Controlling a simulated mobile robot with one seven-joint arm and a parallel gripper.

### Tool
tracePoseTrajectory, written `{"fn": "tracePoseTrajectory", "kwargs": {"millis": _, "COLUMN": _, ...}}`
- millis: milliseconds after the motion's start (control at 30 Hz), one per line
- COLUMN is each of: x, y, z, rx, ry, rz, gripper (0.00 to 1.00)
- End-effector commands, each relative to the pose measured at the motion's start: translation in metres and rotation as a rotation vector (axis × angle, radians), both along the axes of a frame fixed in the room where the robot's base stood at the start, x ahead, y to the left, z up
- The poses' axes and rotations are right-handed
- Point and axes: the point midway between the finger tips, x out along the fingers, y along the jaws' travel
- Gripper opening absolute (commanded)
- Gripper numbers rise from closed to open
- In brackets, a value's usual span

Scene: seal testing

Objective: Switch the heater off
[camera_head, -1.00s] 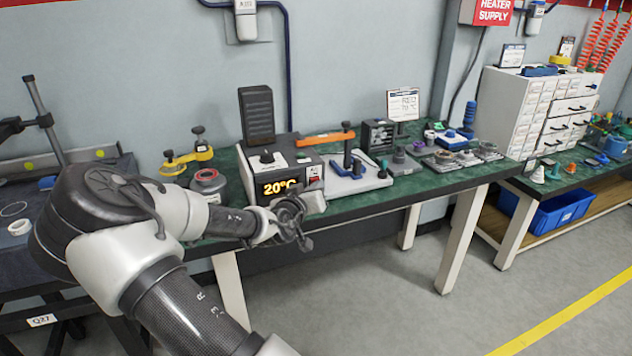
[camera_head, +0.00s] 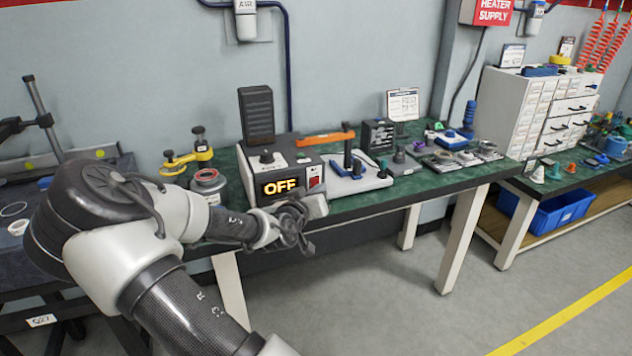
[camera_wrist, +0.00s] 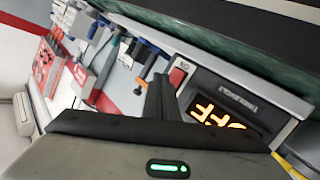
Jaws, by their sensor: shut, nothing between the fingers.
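The heater (camera_head: 281,172) is a white and dark box on the green bench. Its display (camera_head: 280,187) reads "OFF" in yellow letters. A red rocker switch (camera_head: 315,182) sits to the right of the display on the front face. My gripper (camera_head: 300,232) is shut and empty, just in front of and below the heater's front. In the wrist view the dark fingers (camera_wrist: 160,98) point toward the red switch (camera_wrist: 179,75), with the lit display (camera_wrist: 217,115) beside it, partly hidden by my gripper. Contact with the switch cannot be told.
A yellow clamp (camera_head: 188,160) and a round grey and red pot (camera_head: 208,182) stand left of the heater. White drawers (camera_head: 520,105) stand further right. The floor in front is clear.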

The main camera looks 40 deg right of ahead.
Motion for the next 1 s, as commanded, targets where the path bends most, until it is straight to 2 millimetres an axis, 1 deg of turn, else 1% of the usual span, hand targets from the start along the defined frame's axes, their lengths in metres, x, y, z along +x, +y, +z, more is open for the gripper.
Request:
{"fn": "tracePoseTrajectory", "kwargs": {"millis": 167, "x": -0.005, "y": 0.001, "z": -0.001, "rx": 0.001, "ry": 0.0, "rz": -0.001, "gripper": 0.0}}
{"fn": "tracePoseTrajectory", "kwargs": {"millis": 500, "x": -0.038, "y": 0.009, "z": -0.005, "rx": 0.002, "ry": 0.0, "rz": -0.002, "gripper": 0.0}}
{"fn": "tracePoseTrajectory", "kwargs": {"millis": 600, "x": -0.045, "y": 0.011, "z": -0.006, "rx": 0.001, "ry": 0.0, "rz": -0.001, "gripper": 0.0}}
{"fn": "tracePoseTrajectory", "kwargs": {"millis": 733, "x": -0.048, "y": 0.012, "z": -0.006, "rx": 0.0, "ry": 0.0, "rz": 0.0, "gripper": 0.0}}
{"fn": "tracePoseTrajectory", "kwargs": {"millis": 1000, "x": -0.048, "y": 0.012, "z": -0.006, "rx": 0.0, "ry": 0.0, "rz": 0.0, "gripper": 0.0}}
